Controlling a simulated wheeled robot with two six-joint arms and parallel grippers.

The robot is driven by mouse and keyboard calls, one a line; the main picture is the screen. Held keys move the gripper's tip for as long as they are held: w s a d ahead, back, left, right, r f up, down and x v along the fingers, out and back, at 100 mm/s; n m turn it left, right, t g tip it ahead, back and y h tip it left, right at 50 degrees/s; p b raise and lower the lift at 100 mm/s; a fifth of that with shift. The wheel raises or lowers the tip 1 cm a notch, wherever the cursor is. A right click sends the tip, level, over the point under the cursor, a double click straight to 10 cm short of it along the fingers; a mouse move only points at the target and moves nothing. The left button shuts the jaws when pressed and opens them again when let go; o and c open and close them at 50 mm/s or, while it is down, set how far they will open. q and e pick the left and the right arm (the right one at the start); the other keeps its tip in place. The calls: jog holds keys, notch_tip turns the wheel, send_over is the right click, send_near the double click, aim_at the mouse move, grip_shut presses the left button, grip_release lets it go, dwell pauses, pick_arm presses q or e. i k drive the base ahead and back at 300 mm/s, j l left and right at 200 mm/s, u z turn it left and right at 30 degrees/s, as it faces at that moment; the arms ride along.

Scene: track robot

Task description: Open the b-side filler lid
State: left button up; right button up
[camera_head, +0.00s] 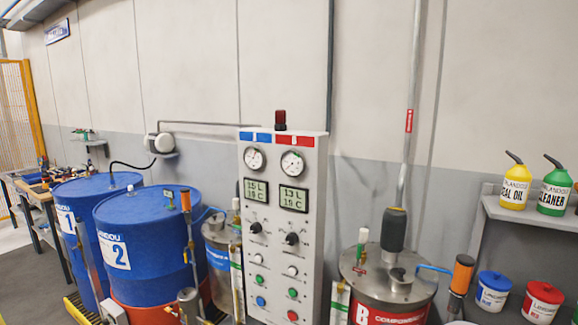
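The B-side tank (358,284) is a steel drum at the lower right. Its red label carries a white "B" and is cut by the bottom edge. A small round metal cap (401,277) sits on the tank's top toward the front; it looks closed, but I cannot tell for sure that it is the filler lid. A dark grey cylinder (394,230) stands on the tank top behind it. A blue lever (434,268) sticks out to the right beside the cap. Neither of my grippers is in view.
A white control panel (283,220) with gauges and knobs stands left of the tank. An orange-topped handle (462,275) rises close on its right. Blue drums (150,237) stand at the left. A shelf (530,216) with yellow and green bottles is at the right.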

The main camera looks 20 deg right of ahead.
aim_at(402, 276)
jog(key=z, duration=1.6)
